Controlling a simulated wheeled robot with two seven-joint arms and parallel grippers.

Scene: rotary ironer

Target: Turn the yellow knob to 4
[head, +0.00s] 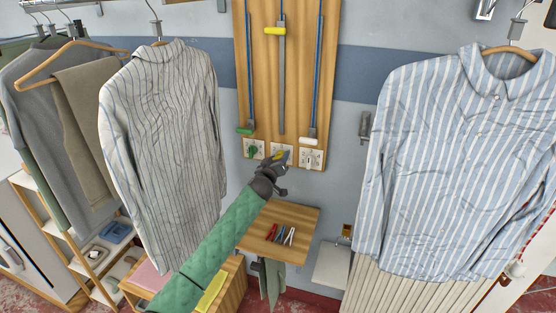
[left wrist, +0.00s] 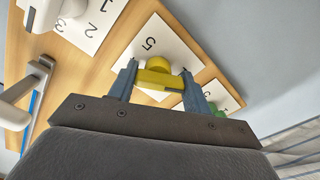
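In the head view the knob (head: 279,155) is the middle of three on the wooden panel and is partly covered by my left gripper. My left gripper (left wrist: 160,70) has one finger at each end of the knob's bar, and both seem to touch it. The number the knob points to is not clear. My right gripper is in neither view.
A green knob (head: 253,150) and a white knob (head: 309,160) sit close on either side. Striped shirts hang left (head: 165,130) and right (head: 460,150). A small wooden shelf (head: 262,237) with colored clips is below the dials.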

